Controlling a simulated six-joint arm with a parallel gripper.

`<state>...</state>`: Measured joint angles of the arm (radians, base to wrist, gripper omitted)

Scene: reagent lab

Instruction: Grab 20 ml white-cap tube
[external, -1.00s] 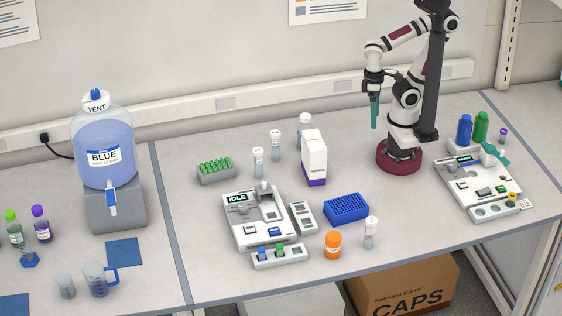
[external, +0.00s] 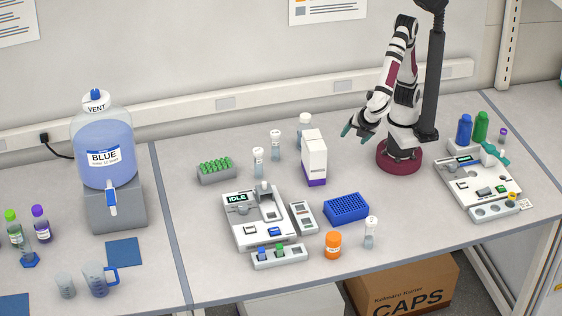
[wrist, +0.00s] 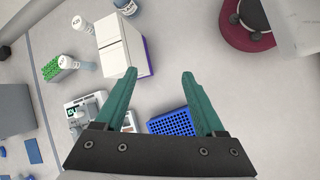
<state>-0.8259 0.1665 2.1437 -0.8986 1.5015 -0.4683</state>
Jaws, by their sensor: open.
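Several white-cap tubes stand upright on the bench. In the external view one (external: 258,160) stands right of the green rack, a second (external: 275,145) behind it, a third (external: 305,124) behind the white box, and another (external: 371,233) near the front edge. The wrist view shows three, including one with a dark-printed label (wrist: 82,25) and one at the top edge (wrist: 126,6); I cannot tell which is 20 ml. My gripper (external: 357,135) is open and empty, above the bench right of the white box, apart from every tube.
A white box with a purple base (external: 314,158) stands between my gripper and the left tubes. A blue rack (external: 347,208), an orange-capped jar (external: 333,245) and a device reading IDLE (external: 240,215) sit in front. A green rack (external: 216,171) is left. Bench before my base is clear.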

